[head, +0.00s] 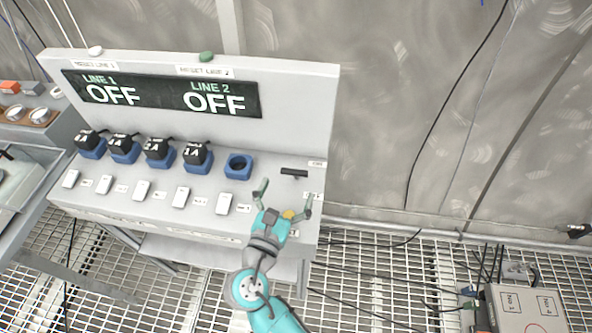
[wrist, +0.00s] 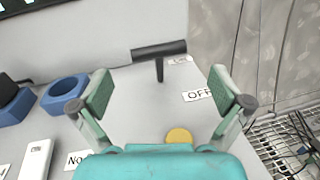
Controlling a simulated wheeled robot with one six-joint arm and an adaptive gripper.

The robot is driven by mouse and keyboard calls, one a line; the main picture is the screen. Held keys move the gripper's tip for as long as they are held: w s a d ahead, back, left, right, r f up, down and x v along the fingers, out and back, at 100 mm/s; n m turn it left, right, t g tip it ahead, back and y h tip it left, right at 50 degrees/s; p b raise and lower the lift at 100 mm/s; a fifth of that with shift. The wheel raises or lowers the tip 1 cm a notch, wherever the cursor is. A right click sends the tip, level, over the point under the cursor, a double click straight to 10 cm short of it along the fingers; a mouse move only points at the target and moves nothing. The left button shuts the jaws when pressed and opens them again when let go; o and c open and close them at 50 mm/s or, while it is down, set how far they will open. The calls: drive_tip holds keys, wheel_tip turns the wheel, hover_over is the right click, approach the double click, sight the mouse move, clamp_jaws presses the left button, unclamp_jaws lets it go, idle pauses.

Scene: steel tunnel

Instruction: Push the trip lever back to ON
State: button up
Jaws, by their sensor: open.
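The trip lever (head: 294,172) is a black T-shaped handle on the right end of the grey console's sloped top. In the wrist view the lever (wrist: 158,51) shows its crossbar and short post, ahead of my fingers and not touched. An OFF label (wrist: 198,94) lies to its near right. A smaller label (wrist: 180,59), hard to read, lies beyond it. My gripper (head: 286,188) is open and empty on the near side of the lever, also in the wrist view (wrist: 162,85). The display (head: 160,94) reads LINE 1 OFF and LINE 2 OFF.
An empty blue socket (head: 238,166) is left of the lever; several blue sockets with black plugs (head: 195,156) continue the row. White switches (head: 224,203) line the front. A green button (head: 206,57) tops the panel. A grey box (head: 525,308) stands on the grating at right.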

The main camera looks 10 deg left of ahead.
sight(294, 175)
drive_tip(key=shift+x, duration=2.7)
drive_tip(key=shift+c, duration=0.3)
drive_tip(key=c, duration=1.5)
drive_tip(key=shift+c, duration=0.2)
